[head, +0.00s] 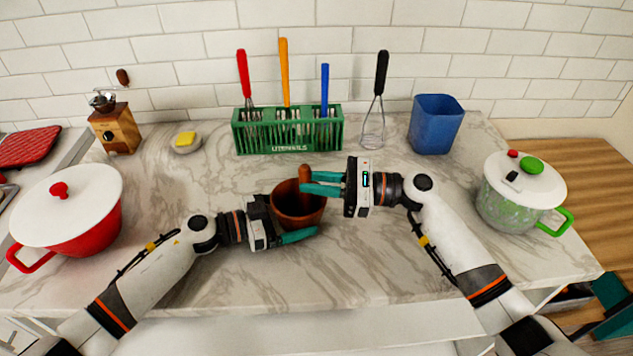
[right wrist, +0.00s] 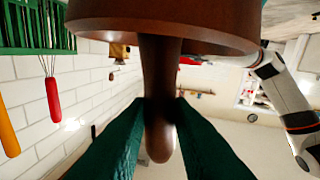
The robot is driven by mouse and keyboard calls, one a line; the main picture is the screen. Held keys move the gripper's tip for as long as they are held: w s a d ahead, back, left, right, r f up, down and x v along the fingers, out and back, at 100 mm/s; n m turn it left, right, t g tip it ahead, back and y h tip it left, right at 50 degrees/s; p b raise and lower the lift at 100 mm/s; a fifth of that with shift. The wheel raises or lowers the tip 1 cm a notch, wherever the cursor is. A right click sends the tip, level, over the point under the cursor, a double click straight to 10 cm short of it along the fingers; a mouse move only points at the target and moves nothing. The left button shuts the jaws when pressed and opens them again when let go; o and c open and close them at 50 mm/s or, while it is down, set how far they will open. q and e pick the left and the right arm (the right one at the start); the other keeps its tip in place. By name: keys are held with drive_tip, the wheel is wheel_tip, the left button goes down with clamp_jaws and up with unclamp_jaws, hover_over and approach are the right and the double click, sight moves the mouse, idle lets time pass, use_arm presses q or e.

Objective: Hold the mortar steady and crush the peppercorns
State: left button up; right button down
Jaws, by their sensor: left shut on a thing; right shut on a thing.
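The brown mortar (head: 290,206) stands on the marble counter, at the middle of the head view. My left gripper (head: 288,235) is shut on the mortar from its front left, with one teal finger showing along its near side. The brown pestle (head: 305,174) stands roughly upright with its lower end in the mortar. My right gripper (head: 318,183) is shut on the pestle's upper part from the right. The right wrist view, seen upside down, shows the pestle (right wrist: 160,95) between the two teal fingers and the mortar's rim (right wrist: 160,38) beyond. The peppercorns are hidden inside the mortar.
A green utensil rack (head: 288,135) stands behind the mortar, with a whisk (head: 375,120) and blue container (head: 435,125) to its right. A red pot (head: 75,215) is left, a green pot (head: 520,195) right.

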drive_tip(key=shift+r, duration=0.75)
drive_tip(key=shift+r, duration=0.15)
wheel_tip(320, 180, up, 6)
drive_tip(key=shift+r, duration=0.2)
use_arm(q)
drive_tip(key=o, duration=0.5)
drive_tip(key=v, duration=1.2)
